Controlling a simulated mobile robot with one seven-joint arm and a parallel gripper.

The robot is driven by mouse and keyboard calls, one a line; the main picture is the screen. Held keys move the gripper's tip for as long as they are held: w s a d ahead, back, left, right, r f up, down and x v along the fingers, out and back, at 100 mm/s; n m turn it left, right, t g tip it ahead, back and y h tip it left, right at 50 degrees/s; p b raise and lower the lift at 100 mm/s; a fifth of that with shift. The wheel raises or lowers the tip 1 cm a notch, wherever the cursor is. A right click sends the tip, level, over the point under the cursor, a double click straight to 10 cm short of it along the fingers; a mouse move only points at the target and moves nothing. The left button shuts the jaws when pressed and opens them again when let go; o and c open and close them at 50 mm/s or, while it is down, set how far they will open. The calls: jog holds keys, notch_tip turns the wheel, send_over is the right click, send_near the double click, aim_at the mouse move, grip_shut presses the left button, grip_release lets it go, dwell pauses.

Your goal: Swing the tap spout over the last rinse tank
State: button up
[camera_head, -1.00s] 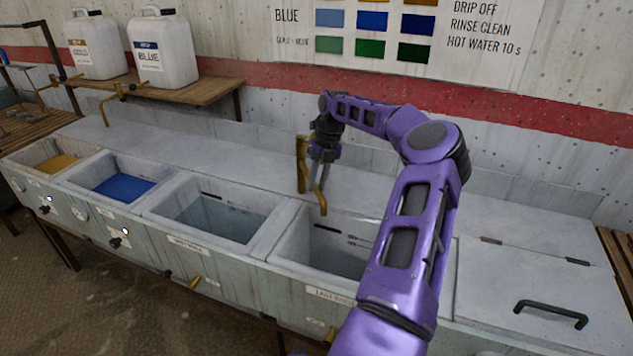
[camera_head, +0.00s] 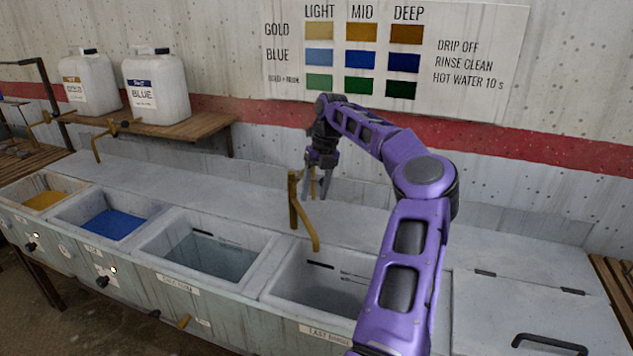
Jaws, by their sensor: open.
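The brass tap has an upright post (camera_head: 293,200) at the back of the bench. Its bent spout (camera_head: 308,230) slants down and right, its tip appearing at the back left edge of the last rinse tank (camera_head: 345,275). I cannot tell exactly how far the tip overhangs that tank. The tank's front label (camera_head: 325,334) is partly hidden by my arm. My gripper (camera_head: 316,194) points down just right of the post, its fingers apart. A thin brass-coloured piece shows between the fingers; I cannot tell whether they touch it.
The first rinse tank (camera_head: 210,255) stands to the left, then the blue vat (camera_head: 113,222) and gold vat (camera_head: 42,200). A closed lid with a black handle (camera_head: 549,343) lies to the right. White jugs (camera_head: 155,88) stand on a wooden shelf. The wall is close behind.

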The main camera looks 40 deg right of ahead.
jog(key=shift+s+d+r, duration=0.1)
jog(key=shift+d+r, duration=0.05)
jog(key=shift+r, duration=0.75)
jog(key=shift+s+d+r, duration=0.1)
jog(key=shift+d+r, duration=0.05)
jog(key=shift+r, duration=0.75)
